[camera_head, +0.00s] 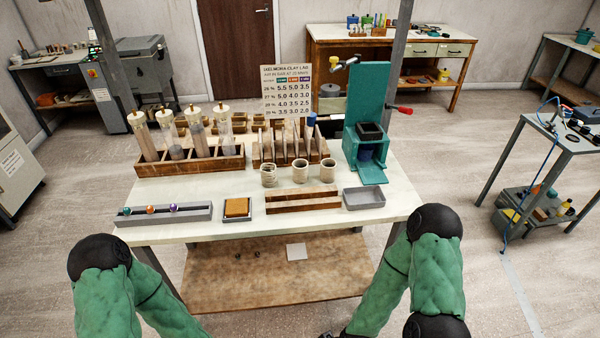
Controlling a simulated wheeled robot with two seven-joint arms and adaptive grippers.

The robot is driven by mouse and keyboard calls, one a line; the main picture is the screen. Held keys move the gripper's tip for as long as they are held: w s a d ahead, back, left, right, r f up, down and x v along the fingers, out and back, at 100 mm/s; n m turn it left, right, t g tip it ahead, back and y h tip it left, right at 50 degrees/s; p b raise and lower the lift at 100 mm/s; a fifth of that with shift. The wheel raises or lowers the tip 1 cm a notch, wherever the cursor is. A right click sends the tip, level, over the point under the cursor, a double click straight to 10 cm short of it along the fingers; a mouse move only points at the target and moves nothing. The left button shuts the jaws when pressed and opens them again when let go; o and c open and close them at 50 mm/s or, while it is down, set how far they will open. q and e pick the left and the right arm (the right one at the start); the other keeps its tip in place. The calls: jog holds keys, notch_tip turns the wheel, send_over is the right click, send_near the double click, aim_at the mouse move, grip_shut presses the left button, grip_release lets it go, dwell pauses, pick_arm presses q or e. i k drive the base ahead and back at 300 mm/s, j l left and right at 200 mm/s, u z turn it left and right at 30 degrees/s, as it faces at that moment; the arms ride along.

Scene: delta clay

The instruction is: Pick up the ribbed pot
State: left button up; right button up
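Three small pale beige pots stand in a row on the white tabletop: a left pot (268,175), a middle pot (300,172) and a right pot (328,172). All are upright and apart from each other. They are too small here to tell for sure which one is ribbed. My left arm comes in at the lower left, and its gripper is below the picture. My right arm comes in at the lower right. A dark bit at the bottom edge may be part of my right gripper; its fingers are cut off. Neither arm touches a pot.
Behind the pots stand a slotted wooden rack (263,155), a wooden crate with clear tubes (190,164) and a green press (369,172). In front lie wooden bars (302,201), a grey tray (364,199), a sponge tray (237,208) and a grey rail with coloured balls (165,215).

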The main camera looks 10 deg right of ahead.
aim_at(300, 169)
jog(key=u, duration=0.45)
jog(key=l+u, duration=1)
jog(key=u, duration=0.15)
jog(key=k+l+u, duration=0.15)
jog(key=u, duration=0.2)
jog(key=l, duration=0.1)
